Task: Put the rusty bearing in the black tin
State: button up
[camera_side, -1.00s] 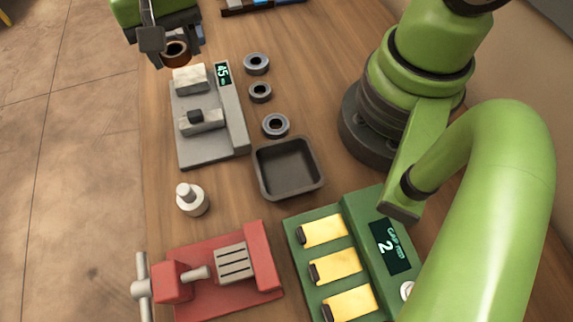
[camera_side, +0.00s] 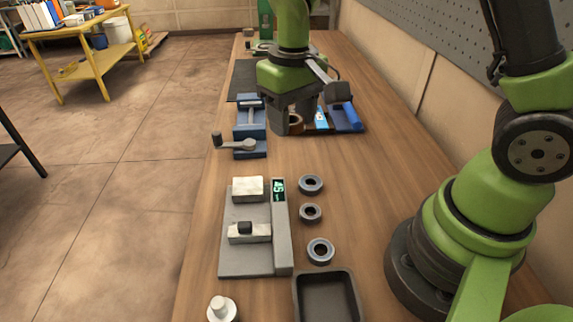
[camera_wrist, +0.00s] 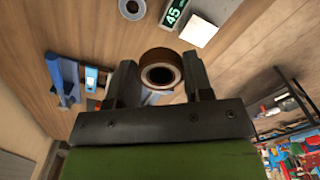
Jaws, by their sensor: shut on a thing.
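My gripper (camera_side: 293,124) is shut on a rusty brown ring bearing (camera_wrist: 162,70), held between its two fingers. In the side view the bearing (camera_side: 296,119) shows partly, with the fingers hiding some of it. It appears raised above the bench, beyond the grey gauge stand. The black tin (camera_side: 325,277) is a square, dark, open tray at the bottom edge of the side view, cut off by the frame. It looks empty in the part that shows. My gripper is well behind the tin, toward the far end of the bench.
Several grey bearings (camera_side: 320,251) lie in a row behind the tin. The grey gauge stand (camera_side: 254,235) with its display is left of them. A blue vise (camera_side: 250,125) and blue-handled tools (camera_side: 345,117) are near my gripper. A white knobbed piece (camera_side: 222,309) stands left of the tin.

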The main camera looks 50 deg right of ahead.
jog(key=d, duration=0.1)
jog(key=s+r+n, duration=0.1)
jog(key=d, duration=0.1)
jog(key=shift+s+d+r+n, duration=0.25)
jog(key=shift+s+d+n, duration=0.05)
jog(key=shift+s+n, duration=0.1)
dwell(1.5)
jog(key=s+a+f+m, duration=0.5)
jog(key=s+a, duration=0.2)
jog(key=s, duration=0.1)
jog(key=s+a+f+m, duration=0.4)
jog(key=s+a, duration=0.4)
jog(key=shift+s+d+f, duration=0.1)
jog(key=shift+s+f, duration=0.05)
jog(key=shift+f, duration=2.6)
